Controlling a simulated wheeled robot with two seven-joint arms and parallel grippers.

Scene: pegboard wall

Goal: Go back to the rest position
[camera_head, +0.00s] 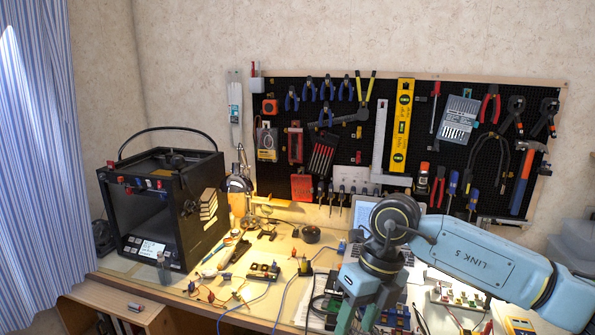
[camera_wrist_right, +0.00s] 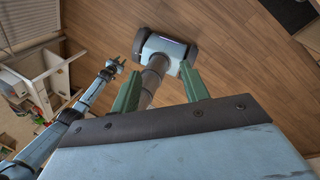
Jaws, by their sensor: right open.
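My right arm comes in from the right in the head view, over the right part of the workbench (camera_head: 215,290). My left arm is not in the head view.
A black 3D printer (camera_head: 165,210) stands at the bench's left. Loose tools and electronic parts lie across the bench, some under my right arm. A pegboard (camera_head: 340,135) full of tools hangs behind. A blue striped curtain (camera_head: 38,150) hangs at the far left.

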